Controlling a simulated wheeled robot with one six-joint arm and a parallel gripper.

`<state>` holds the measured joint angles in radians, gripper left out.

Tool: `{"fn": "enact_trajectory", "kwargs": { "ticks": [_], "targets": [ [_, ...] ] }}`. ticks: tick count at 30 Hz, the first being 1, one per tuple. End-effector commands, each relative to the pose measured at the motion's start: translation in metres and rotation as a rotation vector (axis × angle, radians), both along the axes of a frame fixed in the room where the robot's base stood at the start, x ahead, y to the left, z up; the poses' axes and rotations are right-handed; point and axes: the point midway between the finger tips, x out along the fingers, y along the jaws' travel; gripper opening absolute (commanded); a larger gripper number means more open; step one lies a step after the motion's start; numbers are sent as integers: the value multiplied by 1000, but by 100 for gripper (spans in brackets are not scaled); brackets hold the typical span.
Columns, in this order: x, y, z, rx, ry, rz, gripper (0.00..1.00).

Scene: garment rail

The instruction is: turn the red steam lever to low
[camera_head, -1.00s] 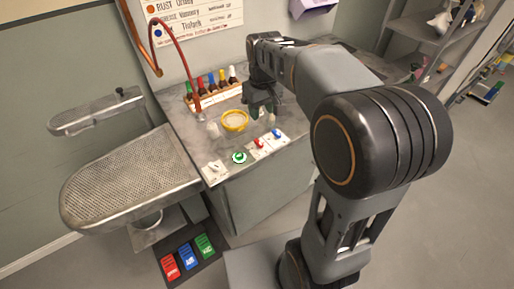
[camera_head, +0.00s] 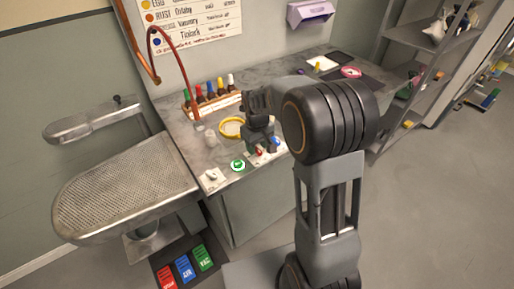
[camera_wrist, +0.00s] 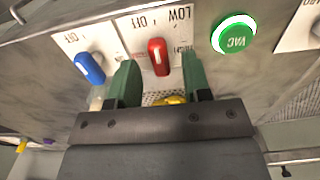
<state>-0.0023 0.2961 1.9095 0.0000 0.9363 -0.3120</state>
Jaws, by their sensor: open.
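The red steam lever (camera_wrist: 158,58) stands on a white plate in the wrist view, with OFF and LOW lettered beside it. It looks upright in that view; which marking it points at I cannot tell. In the head view the red lever (camera_head: 260,151) shows at the counter's front edge. My gripper (camera_wrist: 160,76) is open, its two green fingers apart with the lever lying between and just beyond their tips. I see no clear contact. In the head view my gripper (camera_head: 257,138) hangs just above the lever plates and partly hides them.
A blue lever (camera_wrist: 90,67) is left of the red one in the wrist view, and a green VAC button (camera_wrist: 233,36) right. A yellow-rimmed bowl (camera_head: 231,128) and a rack of bottles (camera_head: 212,98) stand behind my gripper. A perforated board (camera_head: 125,185) lies left.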

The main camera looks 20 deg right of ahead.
Motion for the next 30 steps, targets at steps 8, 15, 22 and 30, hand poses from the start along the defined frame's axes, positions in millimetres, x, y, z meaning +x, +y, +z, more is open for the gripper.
{"fn": "enact_trajectory", "kwargs": {
  "ticks": [8, 15, 22, 30],
  "targets": [
    [0, 0, -12, 0, 0, 0, 45],
    [0, 0, -12, 0, 0, 0, 45],
    [0, 0, -12, 0, 0, 0, 23],
    [0, 0, -12, 0, 0, 0, 0]
  ]
}}
